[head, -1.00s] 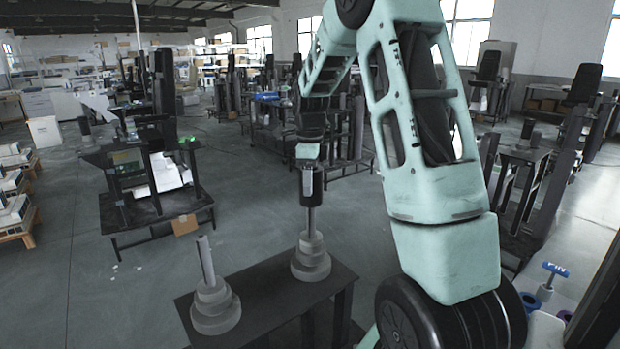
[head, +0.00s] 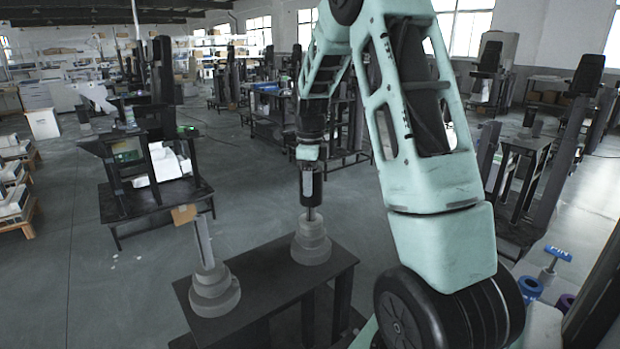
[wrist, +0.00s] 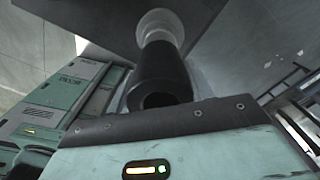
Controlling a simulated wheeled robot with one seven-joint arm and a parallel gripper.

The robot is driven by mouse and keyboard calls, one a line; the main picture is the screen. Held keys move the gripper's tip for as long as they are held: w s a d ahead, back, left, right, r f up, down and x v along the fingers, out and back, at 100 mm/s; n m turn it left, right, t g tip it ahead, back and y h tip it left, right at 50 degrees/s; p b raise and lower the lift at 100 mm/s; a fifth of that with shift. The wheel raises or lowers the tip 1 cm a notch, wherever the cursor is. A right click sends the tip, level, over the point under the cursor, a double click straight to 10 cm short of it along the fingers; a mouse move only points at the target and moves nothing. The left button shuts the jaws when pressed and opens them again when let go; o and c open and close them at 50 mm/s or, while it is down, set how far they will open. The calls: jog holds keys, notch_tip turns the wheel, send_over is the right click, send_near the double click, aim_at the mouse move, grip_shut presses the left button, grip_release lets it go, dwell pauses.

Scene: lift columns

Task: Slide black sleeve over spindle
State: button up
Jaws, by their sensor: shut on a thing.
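The black sleeve (head: 311,195) stands upright above the right stepped grey base (head: 311,243) on the black table. A short length of grey spindle (head: 311,214) shows between the sleeve's lower end and the base, in line with the sleeve. The sleeve appears to be around the upper spindle, though its inside is hidden in the head view. My gripper (head: 309,166) is shut on the sleeve's upper part from above. In the wrist view the sleeve (wrist: 160,75) points away, with its dark near opening toward the camera and pale round grey parts beyond.
A second grey spindle (head: 204,243) rises bare from a stepped base (head: 214,292) at the table's left. The black table (head: 262,272) is clear between the two bases. A workbench (head: 155,205) with papers stands behind left. Blue-handled items (head: 557,254) are at right.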

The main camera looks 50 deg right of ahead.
jog(key=shift+f+b, duration=1.15)
jog(key=shift+f, duration=1.25)
jog(key=o, duration=1.5)
notch_tip(320, 180, up, 17)
jog(key=shift+r+b, duration=0.2)
jog(key=shift+b, duration=0.5)
